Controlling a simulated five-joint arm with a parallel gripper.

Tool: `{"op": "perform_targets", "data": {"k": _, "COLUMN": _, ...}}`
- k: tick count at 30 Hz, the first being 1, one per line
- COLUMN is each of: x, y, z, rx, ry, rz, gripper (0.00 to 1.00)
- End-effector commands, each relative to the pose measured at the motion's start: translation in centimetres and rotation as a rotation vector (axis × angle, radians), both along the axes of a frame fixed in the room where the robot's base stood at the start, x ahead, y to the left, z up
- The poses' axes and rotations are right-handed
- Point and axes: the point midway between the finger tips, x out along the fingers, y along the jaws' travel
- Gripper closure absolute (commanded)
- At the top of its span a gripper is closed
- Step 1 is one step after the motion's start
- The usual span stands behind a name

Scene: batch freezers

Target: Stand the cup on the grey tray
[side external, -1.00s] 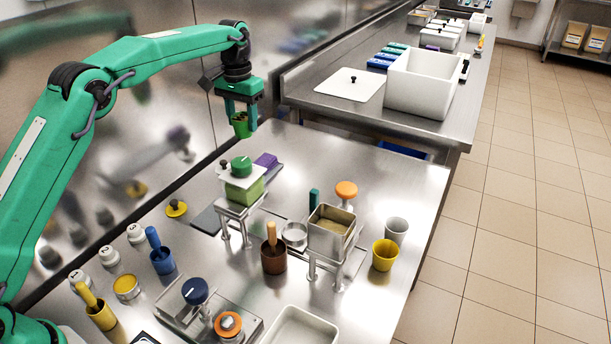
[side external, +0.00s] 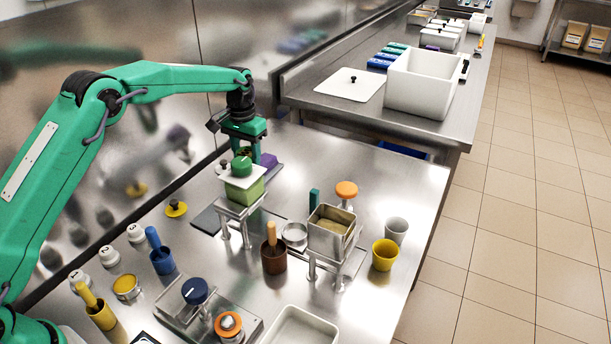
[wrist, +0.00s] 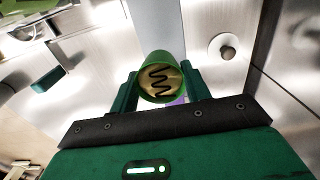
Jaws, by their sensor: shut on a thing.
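The green cup (wrist: 160,78), with a golden inside and a dark squiggle, sits between the fingers of my gripper (wrist: 163,88) in the wrist view. My gripper is shut on it. In the side view my gripper (side external: 245,143) is low at the back of the table, behind the green block stand, and the cup is hidden there.
The stand with a green block (side external: 242,192), white plate and green knob is just in front of my gripper. A purple thing (side external: 269,160) lies close to its right. A metal pan stand (side external: 332,238), yellow cup (side external: 384,255) and grey cup (side external: 396,230) stand further right.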

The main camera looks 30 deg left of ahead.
Motion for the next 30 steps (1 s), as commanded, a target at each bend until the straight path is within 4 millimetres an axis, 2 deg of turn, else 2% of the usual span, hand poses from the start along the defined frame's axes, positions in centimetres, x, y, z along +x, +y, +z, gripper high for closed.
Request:
{"op": "perform_targets", "data": {"k": 10, "x": 0.0, "y": 0.0, "z": -1.1, "rx": 0.000, "ry": 0.001, "rz": 0.000, "gripper": 0.76}}
{"op": "perform_targets", "data": {"k": 21, "x": 0.0, "y": 0.0, "z": -5.1, "rx": 0.000, "ry": 0.001, "rz": 0.000, "gripper": 0.76}}
{"op": "perform_targets", "data": {"k": 30, "x": 0.0, "y": 0.0, "z": -5.3, "rx": 0.000, "ry": -0.001, "rz": 0.000, "gripper": 0.76}}
